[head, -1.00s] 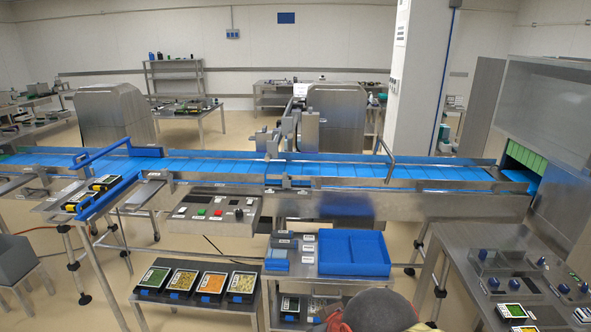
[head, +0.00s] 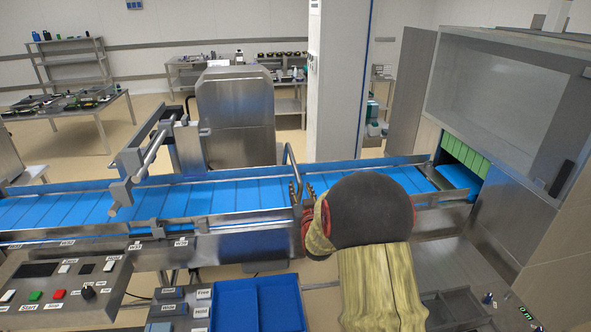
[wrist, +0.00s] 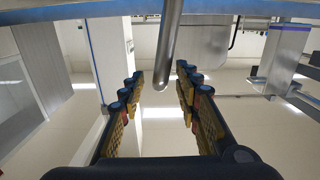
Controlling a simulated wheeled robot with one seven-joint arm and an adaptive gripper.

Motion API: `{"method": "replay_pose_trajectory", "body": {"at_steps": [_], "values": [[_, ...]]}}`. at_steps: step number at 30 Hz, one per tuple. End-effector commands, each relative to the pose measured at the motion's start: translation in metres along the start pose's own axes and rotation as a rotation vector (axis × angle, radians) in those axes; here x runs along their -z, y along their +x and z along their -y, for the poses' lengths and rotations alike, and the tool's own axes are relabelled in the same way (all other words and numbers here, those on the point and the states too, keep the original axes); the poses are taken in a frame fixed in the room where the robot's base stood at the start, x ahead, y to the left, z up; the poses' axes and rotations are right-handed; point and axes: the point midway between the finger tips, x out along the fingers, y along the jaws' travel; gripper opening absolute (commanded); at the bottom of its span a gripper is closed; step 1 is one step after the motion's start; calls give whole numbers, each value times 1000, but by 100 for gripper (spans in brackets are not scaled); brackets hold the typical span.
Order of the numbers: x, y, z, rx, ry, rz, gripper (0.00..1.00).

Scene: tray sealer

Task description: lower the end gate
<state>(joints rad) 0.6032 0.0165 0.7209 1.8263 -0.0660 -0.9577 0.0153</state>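The end gate appears to be the grey bent metal bar (head: 288,160) standing raised over the right part of the blue conveyor in the head view. The bar also shows in the wrist view (wrist: 171,40), coming down from the top centre. My gripper (head: 302,192) is at the conveyor's near side, close to the bar's lower part. In the wrist view my gripper (wrist: 160,82) is open, its two padded fingers wide apart with the bar's end between them in the picture. I cannot tell whether they touch it. My arm hides part of the belt.
The blue conveyor belt (head: 100,206) runs between metal side rails toward a tunnel with a green strip curtain (head: 466,158) at right. A control panel (head: 60,284) and a blue divided bin (head: 258,304) lie in front. A metal sensor frame (head: 140,170) stands over the belt at left.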

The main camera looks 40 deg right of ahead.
Motion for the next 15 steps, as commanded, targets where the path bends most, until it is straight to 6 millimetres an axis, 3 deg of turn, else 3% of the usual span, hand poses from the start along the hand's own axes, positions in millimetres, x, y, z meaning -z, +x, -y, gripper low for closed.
{"method": "replay_pose_trajectory", "body": {"at_steps": [5, 15], "values": [[5, 8, -2, -2, 0, -36, 33], [7, 57, -2, -1, 0, -37, 33]]}}
